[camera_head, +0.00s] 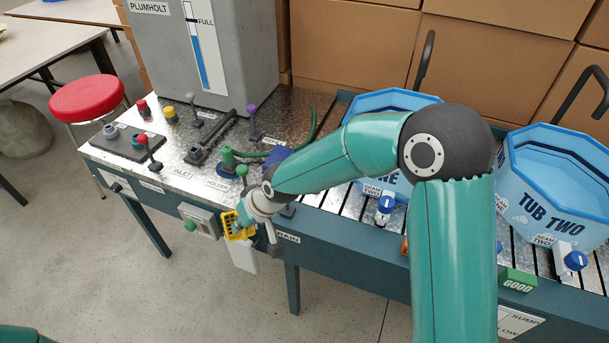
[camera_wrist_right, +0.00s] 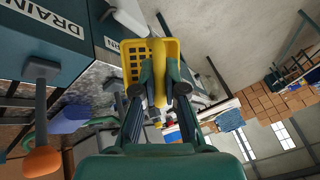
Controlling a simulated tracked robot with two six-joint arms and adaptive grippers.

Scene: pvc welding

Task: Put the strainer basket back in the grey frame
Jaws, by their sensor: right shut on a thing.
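The yellow strainer basket (camera_head: 241,229) is just off the front edge of the metal bench, near the DRAIN label. In the right wrist view, the basket (camera_wrist_right: 133,58) shows its slotted wall and a thick yellow handle. My right gripper (camera_head: 249,211) is shut on it. In the wrist view, the right gripper's (camera_wrist_right: 160,92) dark fingers close on either side of the handle. I cannot clearly make out the grey frame; the basket and my right arm cover part of that area. My left gripper is not in view.
A pale panel (camera_head: 244,257) shows just below the basket. A grey box with a green button (camera_head: 200,222) is on the bench front to its left. A black lever (camera_head: 273,240) is to its right. Blue tubs (camera_head: 548,177) stand on the right; open floor lies in front.

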